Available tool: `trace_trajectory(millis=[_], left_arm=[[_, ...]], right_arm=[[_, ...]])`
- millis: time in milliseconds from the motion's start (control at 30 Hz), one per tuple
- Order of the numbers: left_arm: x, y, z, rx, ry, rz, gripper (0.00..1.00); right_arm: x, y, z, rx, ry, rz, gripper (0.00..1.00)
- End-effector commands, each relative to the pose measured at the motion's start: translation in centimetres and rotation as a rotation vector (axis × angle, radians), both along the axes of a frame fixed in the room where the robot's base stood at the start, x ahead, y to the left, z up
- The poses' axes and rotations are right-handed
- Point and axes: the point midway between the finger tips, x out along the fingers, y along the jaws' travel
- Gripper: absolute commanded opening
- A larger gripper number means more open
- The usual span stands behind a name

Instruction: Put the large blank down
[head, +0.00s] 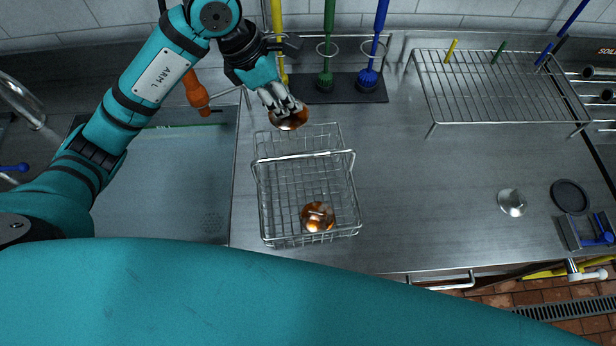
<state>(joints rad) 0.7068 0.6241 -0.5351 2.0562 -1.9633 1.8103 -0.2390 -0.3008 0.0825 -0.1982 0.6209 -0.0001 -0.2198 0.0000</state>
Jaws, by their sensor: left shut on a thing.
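My left gripper (284,104) comes in from the upper left, points down and is shut on a round, shiny metal piece with brown-orange stains, which I take for the large blank (289,119). The fingers cover part of its top. It is at the back edge of the wire basket (304,155); I cannot tell its height or whether it touches anything. A similar stained round metal piece (318,217) lies inside the basket, towards its front. My right gripper is not in view.
A sink basin (180,190) lies left of the basket. Yellow, green and blue brushes stand behind it on a dark mat (345,88). A wire rack (495,88) is at back right. A small metal dome (512,202) and black disc (569,196) lie right. The steel counter (420,190) between is clear.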

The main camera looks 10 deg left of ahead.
Motion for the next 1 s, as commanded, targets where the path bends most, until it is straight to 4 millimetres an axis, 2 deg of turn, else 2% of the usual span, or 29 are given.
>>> trace_trajectory(millis=[33, 267, 467, 700, 833, 1000], left_arm=[[0.0, 0.0, -1.0, 0.001, 0.001, 0.0, 0.0], [0.0, 0.0, -3.1, 0.0, 0.001, 0.0, 0.0], [0.0, 0.0, -6.1, 0.0, 0.001, 0.0, 0.0], [-0.1, 0.0, -9.4, 0.0, 0.001, 0.0, 0.0], [-0.1, 0.0, -10.4, 0.0, 0.004, 0.001, 0.0], [-0.2, -0.1, -13.3, -0.001, 0.008, 0.001, 0.0]], right_arm=[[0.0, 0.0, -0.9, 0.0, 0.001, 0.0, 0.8], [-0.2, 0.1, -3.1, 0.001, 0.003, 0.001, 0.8], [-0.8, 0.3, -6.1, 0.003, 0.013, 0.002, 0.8], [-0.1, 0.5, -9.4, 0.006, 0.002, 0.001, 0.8], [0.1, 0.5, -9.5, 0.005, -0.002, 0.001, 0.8], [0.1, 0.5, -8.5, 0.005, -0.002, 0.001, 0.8]])
